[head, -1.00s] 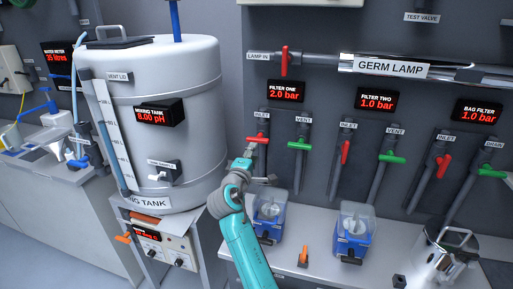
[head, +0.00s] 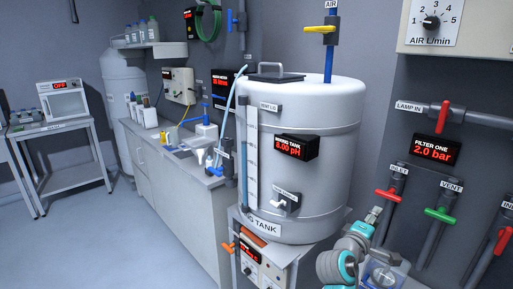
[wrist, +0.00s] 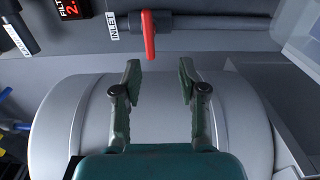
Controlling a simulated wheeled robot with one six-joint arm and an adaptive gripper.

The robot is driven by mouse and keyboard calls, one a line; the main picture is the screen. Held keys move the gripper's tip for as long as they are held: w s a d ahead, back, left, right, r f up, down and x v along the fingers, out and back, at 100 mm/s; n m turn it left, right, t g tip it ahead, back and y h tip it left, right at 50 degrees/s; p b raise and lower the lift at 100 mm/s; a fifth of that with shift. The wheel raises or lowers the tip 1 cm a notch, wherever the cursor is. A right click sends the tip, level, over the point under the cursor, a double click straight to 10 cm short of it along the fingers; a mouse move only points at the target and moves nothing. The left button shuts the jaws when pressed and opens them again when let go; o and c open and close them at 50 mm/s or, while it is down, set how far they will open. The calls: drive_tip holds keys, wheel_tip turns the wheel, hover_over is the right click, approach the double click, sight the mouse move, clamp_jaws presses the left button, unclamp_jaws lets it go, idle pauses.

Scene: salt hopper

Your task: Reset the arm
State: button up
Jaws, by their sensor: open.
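My arm (head: 338,266) rises from the lower edge of the head view, right of the mixing tank. My gripper (head: 375,214) is small there, just below the red INLET handle of filter one. In the wrist view my gripper (wrist: 160,78) is open, its two dark green fingers apart with nothing between them. The red INLET handle (wrist: 149,36) shows beyond the fingertips, with a visible gap. A large pale grey rounded body (wrist: 70,115) lies behind the fingers; I cannot tell for sure what it is.
The white mixing tank (head: 330,170) stands close left of my arm. The filter one display (head: 434,149) and green VENT handle (head: 440,215) are on the wall to the right. The floor (head: 100,240) at left is clear.

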drive_tip(key=s+a+f+n+t+y, duration=0.1)
drive_tip(key=s+a+f+y, duration=0.3)
drive_tip(key=f, duration=0.5)
drive_tip(key=s+a+f+t+y, duration=0.1)
drive_tip(key=s+a+f, duration=0.3)
drive_tip(key=s+f, duration=0.3)
drive_tip(key=s+a+f+t+y, duration=0.1)
drive_tip(key=s+a+f+y, duration=0.4)
drive_tip(key=s+f, duration=0.55)
drive_tip(key=s+a+r+m+y, duration=0.2)
drive_tip(key=s+a+m, duration=0.15)
drive_tip(key=s, duration=0.85)
drive_tip(key=s+a+r+m+y, duration=0.15)
drive_tip(key=s+a, duration=0.25)
drive_tip(key=s, duration=0.9)
drive_tip(key=s+r+m, duration=0.4)
drive_tip(key=s+r, duration=0.1)
drive_tip(key=s, duration=0.2)
drive_tip(key=shift+s+r, duration=0.3)
drive_tip(key=shift+r, duration=0.1)
